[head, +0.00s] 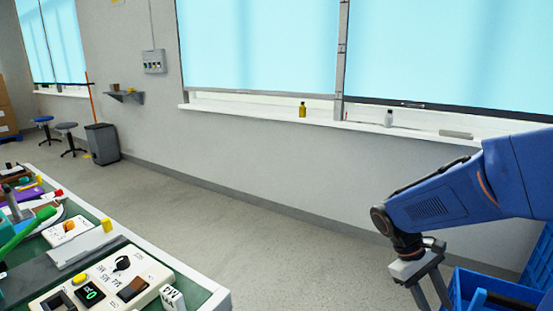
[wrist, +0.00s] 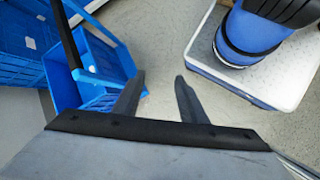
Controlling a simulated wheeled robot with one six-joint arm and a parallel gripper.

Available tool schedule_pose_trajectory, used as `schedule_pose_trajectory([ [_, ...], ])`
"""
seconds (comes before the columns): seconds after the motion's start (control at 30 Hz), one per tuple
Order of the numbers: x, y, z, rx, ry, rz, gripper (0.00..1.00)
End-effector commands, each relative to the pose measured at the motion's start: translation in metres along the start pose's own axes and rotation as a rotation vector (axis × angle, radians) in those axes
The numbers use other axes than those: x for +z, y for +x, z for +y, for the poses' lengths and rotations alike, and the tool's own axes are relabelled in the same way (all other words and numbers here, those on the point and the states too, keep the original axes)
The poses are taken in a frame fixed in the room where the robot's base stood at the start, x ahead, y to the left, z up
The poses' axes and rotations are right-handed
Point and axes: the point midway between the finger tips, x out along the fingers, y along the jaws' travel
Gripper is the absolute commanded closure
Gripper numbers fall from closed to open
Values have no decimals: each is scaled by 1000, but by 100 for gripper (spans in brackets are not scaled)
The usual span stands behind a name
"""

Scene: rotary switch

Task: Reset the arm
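My blue arm (head: 445,200) reaches in from the right edge of the head view, with my gripper (head: 432,299) hanging down and its lower end cut off by the bottom edge. In the wrist view the two dark fingers of my gripper (wrist: 160,82) stand apart with bare floor showing between them, so it is open and empty. The rotary switch, a black knob (head: 122,263), sits on a beige panel (head: 103,283) on the table at lower left. My gripper is far to the right of it, touching nothing.
The green-topped table (head: 200,289) holds several devices and tools at lower left. Blue crates (head: 490,286) stand beside my gripper; they also show in the wrist view (wrist: 110,60). A grey bin (head: 102,143) and stools stand at the far wall. Open floor (head: 270,235) lies between.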

Motion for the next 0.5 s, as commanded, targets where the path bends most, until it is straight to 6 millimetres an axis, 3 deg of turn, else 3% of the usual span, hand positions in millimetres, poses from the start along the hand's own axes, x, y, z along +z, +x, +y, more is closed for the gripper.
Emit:
schedule_pose_trajectory([
  [0.5, 49, -38, -52, -147, 206, 406, 62],
])
